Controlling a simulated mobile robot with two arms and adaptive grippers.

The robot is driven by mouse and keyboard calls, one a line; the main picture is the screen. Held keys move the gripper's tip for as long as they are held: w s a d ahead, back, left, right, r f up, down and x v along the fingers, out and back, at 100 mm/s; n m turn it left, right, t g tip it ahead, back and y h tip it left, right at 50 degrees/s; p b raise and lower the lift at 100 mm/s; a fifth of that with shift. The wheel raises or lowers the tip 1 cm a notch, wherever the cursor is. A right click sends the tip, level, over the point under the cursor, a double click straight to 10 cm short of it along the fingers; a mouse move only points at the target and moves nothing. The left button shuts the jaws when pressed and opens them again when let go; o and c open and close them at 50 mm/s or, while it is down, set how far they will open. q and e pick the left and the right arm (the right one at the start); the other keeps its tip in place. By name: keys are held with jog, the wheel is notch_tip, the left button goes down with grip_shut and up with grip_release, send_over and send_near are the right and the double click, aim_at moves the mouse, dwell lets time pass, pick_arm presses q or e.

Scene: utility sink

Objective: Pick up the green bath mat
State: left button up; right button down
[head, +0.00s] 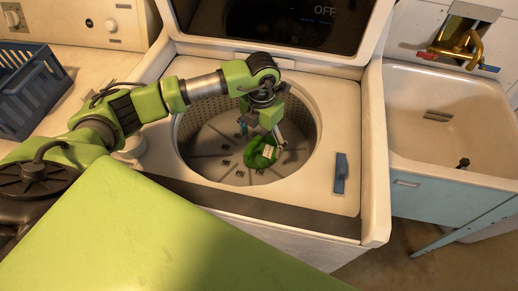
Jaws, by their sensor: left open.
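The green bath mat (260,158) is a small bright green bundle with a pale patch, low inside the round drum (210,150) of the open washing machine. My left gripper (262,136) reaches down into the drum opening from above. Its fingers are open, one on the left and one on the right, just above the mat. The right finger appears close to the mat's upper right edge; I cannot tell whether it touches. My right gripper is not in view.
The drum's rim and the white machine top (335,120) surround the arm, with the raised lid (290,25) behind. A blue clip-like part (341,172) sits on the right of the top. A sink (440,125) stands right; a blue basket (30,85) is left.

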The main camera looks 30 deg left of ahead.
aim_at(261, 149)
pick_arm(q)
jog(key=shift+f, duration=1.75)
jog(key=c, duration=1.5)
jog(key=shift+o, duration=0.2)
jog(key=shift+r, duration=0.1)
